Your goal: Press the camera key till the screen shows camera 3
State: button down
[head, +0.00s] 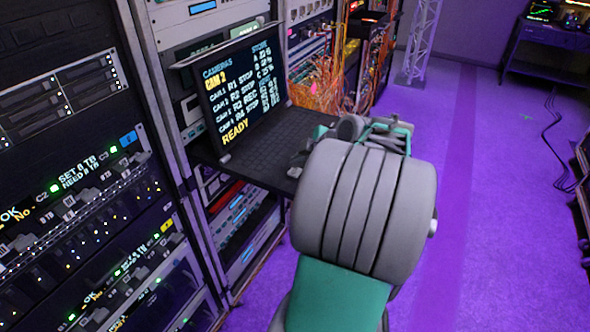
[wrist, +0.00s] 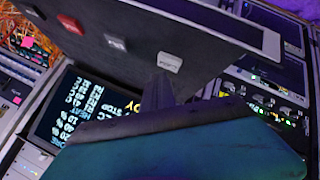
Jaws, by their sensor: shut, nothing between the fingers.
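The screen (head: 243,88) stands on a shelf in the rack, in the head view. Its yellow line under "CAMERAS" looks like CAM 2, and "READY" shows at the bottom. The screen also shows rotated, partly covered, in the wrist view (wrist: 85,105). A pale key (wrist: 170,62) with a small label I cannot read sits on the dark key panel (wrist: 200,32). My gripper (wrist: 158,88) is shut and empty, its tip just beside this key. I cannot tell whether they touch. In the head view my arm hides the fingertips and keys.
Equipment racks (head: 75,120) with lit rows stand at the left. Orange cables (head: 325,85) hang behind the shelf. The purple floor (head: 490,200) at right is mostly open.

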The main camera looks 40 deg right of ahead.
aim_at(297, 173)
jog(key=shift+r, duration=0.15)
jog(key=shift+r+p, duration=1.25)
jog(key=shift+r, duration=1.25)
dwell(1.8)
jog(key=w+a+f+m+g, duration=0.2)
jog(key=a, duration=1)
jog(key=s+a+f+m+g, duration=0.1)
jog(key=s+a+f+m, duration=0.1)
jog(key=s+a, duration=0.3)
jog(key=s+a+f+m+g, duration=0.2)
jog(key=s+a+m, duration=0.3)
jog(key=a, duration=0.9)
jog(key=shift+s+f+g, duration=0.15)
jog(key=shift+s+g, duration=0.15)
jog(key=shift+s, duration=0.45)
